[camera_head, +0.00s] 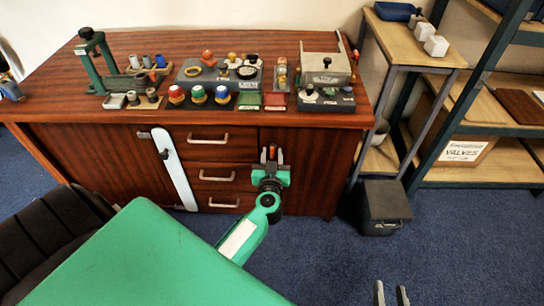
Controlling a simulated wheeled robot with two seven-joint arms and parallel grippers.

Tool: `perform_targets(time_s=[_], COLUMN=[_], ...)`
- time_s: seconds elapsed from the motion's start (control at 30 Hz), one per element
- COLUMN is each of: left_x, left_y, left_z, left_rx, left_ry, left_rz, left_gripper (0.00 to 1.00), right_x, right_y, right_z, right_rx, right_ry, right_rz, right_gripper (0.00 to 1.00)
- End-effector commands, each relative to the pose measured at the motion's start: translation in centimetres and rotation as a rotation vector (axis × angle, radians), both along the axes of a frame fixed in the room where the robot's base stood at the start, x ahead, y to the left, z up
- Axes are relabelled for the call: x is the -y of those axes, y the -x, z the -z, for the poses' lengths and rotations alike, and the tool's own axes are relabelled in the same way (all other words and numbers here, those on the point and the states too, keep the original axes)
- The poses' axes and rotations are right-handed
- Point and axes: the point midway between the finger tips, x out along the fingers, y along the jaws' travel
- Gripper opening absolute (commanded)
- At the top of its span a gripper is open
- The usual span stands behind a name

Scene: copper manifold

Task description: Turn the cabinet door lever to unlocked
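The wooden cabinet (240,137) has a dark door (90,160) on the left, a column of drawers in the middle and a plain front (315,170) on the right. A long white piece (178,172) with a dark round spot stands tilted by the left door's edge. I cannot tell whether it is the door lever. My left gripper (271,155) is at the right front, just right of the drawers, with orange showing at its fingertips. Whether it grips something there is too small to tell. My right gripper (391,294) is low at the bottom edge, fingers apart and empty.
The cabinet top holds a green press (100,60), colored knobs (198,94), and a beige box (325,65). A dark bin (386,205) stands on the blue carpet right of the cabinet, beside shelves (490,130). A black chair (50,240) is at lower left.

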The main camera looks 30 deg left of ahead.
Motion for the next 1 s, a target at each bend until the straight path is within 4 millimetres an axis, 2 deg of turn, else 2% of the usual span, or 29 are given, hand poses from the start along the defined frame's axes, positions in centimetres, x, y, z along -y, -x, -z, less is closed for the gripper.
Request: perform_targets(time_s=[0.23,0.4,0.7,0.8,1.0], left_x=[0.0,0.0,0.0,0.0,-0.1], left_y=[0.0,0.0,0.0,0.0,0.1], left_z=[0.0,0.0,-0.1,-0.1,-0.3], left_rx=[0.000,0.000,0.006,0.016,0.058], left_ry=[0.000,0.000,0.009,0.026,0.096], left_rz=[0.000,0.000,0.000,0.000,0.000], left_gripper=[0.33,0.00,0.00,0.00,0.00], right_x=[0.0,0.0,-0.1,-0.4,0.9], right_y=[0.0,0.0,0.1,1.2,1.1], right_z=[-0.1,0.0,0.1,1.5,1.7], right_rx=[0.003,0.002,-0.016,-0.089,-0.192], right_ry=[-0.001,-0.001,0.003,0.022,0.090], right_rz=[0.001,0.000,-0.003,-0.022,-0.019], right_gripper=[0.36,0.36,0.36,0.36,0.36])
